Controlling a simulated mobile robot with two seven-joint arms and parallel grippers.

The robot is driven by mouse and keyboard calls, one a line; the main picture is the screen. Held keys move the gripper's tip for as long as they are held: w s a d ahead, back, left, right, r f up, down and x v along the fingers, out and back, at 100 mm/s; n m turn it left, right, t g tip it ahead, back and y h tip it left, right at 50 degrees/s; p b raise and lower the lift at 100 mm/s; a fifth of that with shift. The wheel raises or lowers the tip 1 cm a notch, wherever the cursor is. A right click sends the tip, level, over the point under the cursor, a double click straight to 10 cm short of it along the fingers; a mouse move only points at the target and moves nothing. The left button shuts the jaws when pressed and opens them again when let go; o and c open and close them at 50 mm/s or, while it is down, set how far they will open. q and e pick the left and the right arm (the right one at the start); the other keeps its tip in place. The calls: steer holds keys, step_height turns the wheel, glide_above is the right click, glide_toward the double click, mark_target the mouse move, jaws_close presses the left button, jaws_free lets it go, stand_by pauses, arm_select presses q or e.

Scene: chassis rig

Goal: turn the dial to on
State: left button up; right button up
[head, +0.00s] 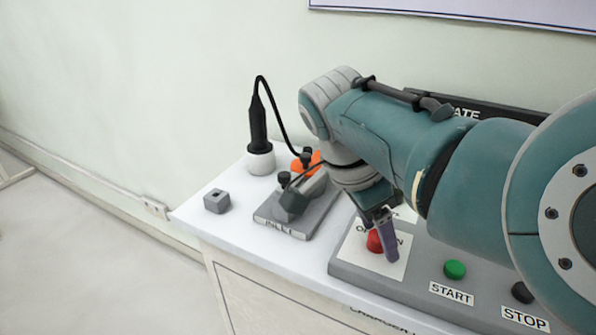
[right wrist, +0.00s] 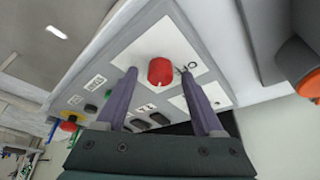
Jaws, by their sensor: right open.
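The red dial (head: 375,241) sits on a white plate (head: 388,266) on the grey control panel, partly hidden by my gripper in the head view. Part of an "O…" label shows beside it; the dial's setting is not clear. My right gripper (head: 383,238) is right at the dial, pointing down. In the right wrist view, the red dial (right wrist: 161,71) appears between the two purple fingers of the open gripper (right wrist: 160,76), with a gap on each side. Whether the fingers touch it cannot be told. My left gripper is not in view.
A green button (head: 455,269) labelled START and a black button (head: 522,292) labelled STOP lie right of the dial. Left are a grey inlet plate (head: 278,226), a small grey block (head: 216,201) and a black-handled tool in a white holder (head: 261,160). The table's left front corner is clear.

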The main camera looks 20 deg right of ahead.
steer(key=p+v, duration=0.2)
steer(key=v, duration=0.8)
